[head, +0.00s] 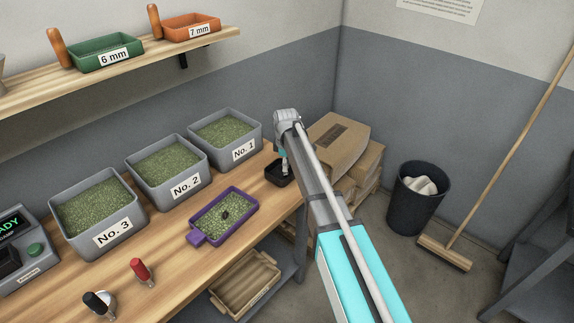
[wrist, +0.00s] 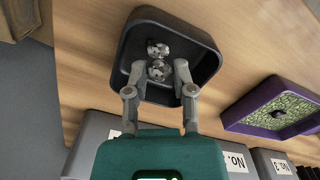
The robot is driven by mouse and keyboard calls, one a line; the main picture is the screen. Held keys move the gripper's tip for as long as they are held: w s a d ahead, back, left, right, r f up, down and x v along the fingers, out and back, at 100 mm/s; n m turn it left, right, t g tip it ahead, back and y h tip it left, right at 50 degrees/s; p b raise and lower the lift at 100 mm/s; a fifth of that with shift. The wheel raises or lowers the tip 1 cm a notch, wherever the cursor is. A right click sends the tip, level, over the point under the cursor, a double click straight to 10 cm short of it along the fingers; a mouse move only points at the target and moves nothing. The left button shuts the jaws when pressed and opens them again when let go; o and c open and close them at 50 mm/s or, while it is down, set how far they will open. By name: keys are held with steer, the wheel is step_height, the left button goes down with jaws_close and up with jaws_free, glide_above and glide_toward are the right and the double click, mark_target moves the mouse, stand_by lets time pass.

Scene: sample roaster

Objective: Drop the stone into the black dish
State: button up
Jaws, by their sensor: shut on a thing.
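The black dish (head: 270,180) stands on the bench near its right end. It also shows in the wrist view (wrist: 205,62). My gripper (wrist: 159,69) is over the dish, with its fingertips closed on a grey, speckled stone (wrist: 158,71). A second, similar grey stone (wrist: 157,47) shows against the dish floor just beyond the held one. In the head view my gripper (head: 284,165) points down at the dish, and the held stone cannot be made out there. I cannot tell whether the held stone touches the dish floor.
A purple tray (head: 250,206) of green beans holds a dark lump (head: 225,214). Grey bins No. 1 (head: 245,152), No. 2 (head: 187,187) and No. 3 (head: 113,235) line the bench's back. Cardboard boxes (head: 338,134) are just beyond the bench's right end.

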steer(key=o, duration=0.9)
steer(key=shift+c, duration=0.2)
steer(key=shift+d, duration=0.1)
steer(key=s+d+m, duration=1.6)
steer(key=s+d, duration=0.7)
steer(key=s, duration=0.2)
steer(key=shift+s, duration=0.4)
steer(key=shift+d, duration=0.1)
